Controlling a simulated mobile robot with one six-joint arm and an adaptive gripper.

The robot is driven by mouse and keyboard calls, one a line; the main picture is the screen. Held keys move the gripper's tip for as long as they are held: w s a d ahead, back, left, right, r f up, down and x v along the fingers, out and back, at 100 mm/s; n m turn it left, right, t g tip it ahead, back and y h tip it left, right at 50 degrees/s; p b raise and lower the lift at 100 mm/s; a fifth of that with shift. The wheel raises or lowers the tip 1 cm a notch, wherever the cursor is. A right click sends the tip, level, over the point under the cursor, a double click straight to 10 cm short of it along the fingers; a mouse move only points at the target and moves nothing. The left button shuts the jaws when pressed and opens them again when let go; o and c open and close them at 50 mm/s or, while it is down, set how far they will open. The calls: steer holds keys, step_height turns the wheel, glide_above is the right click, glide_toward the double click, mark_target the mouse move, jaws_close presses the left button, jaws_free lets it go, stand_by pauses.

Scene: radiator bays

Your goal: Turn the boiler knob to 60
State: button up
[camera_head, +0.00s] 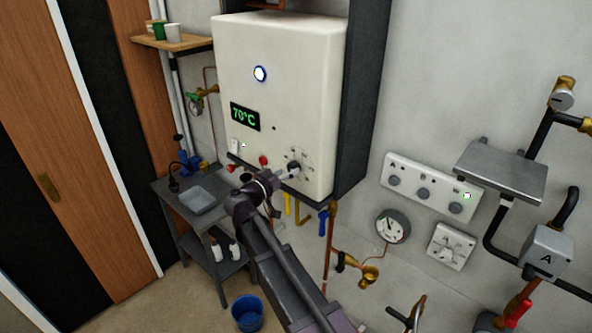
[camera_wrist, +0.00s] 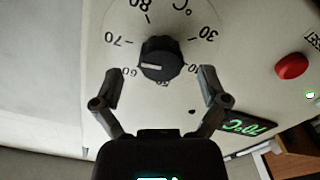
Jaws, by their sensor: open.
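The boiler (camera_head: 280,80) is a white box on the wall. Its display (camera_head: 245,116) reads 70°C in green. The black boiler knob (camera_head: 293,167) is at its lower right and also shows in the wrist view (camera_wrist: 161,56). There the knob's white mark points left, roughly at the 60 on the dial; 70 and 80 lie further round. My gripper (camera_wrist: 158,78) is open, with one finger on each side of the knob and visible gaps to it. In the head view my gripper (camera_head: 284,177) is just in front of the knob, its fingers hard to make out.
A red button (camera_wrist: 291,66) and the display (camera_wrist: 243,127) are beside the knob in the wrist view. Pipes and valves (camera_head: 368,275) hang below the boiler. A switch panel (camera_head: 430,190) is on the wall to the right. A small table (camera_head: 165,190) stands at left.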

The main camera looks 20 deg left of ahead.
steer(key=shift+x, duration=1.1)
steer(key=c, duration=1.2)
steer(key=shift+o, duration=0.4)
steer(key=shift+d, duration=0.65)
steer(key=shift+w+a+f, duration=0.1)
steer(key=shift+a, duration=0.55)
steer(key=shift+c, duration=0.2)
steer(key=shift+d, duration=0.1)
